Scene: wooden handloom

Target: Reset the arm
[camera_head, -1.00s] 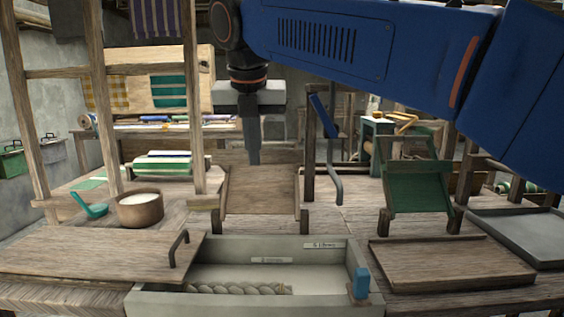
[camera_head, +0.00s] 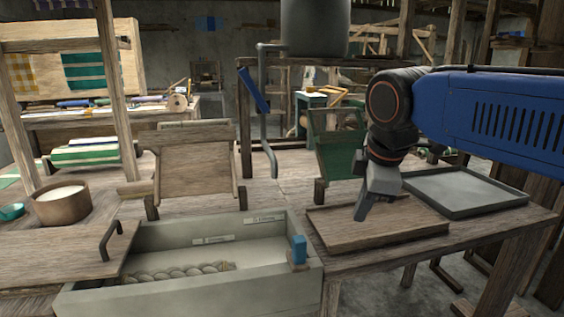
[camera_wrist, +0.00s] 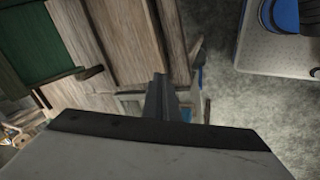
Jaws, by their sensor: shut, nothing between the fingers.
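My gripper (camera_head: 361,212) is shut and empty. In the head view it hangs at the end of my blue arm, pointing down over the wooden tray (camera_head: 335,240) on the right part of the bench. I cannot tell how far above the tray it is. In the wrist view my gripper (camera_wrist: 160,98) shows as closed fingers, with bench planks to the left and the grey floor to the right.
A grey open box (camera_head: 200,285) with a rope and a blue clip (camera_head: 299,249) stands at the front. A grey tray (camera_head: 465,190) lies at the right. A wooden bowl (camera_head: 62,208) is at the left. A green panel (camera_head: 340,152) stands behind my gripper.

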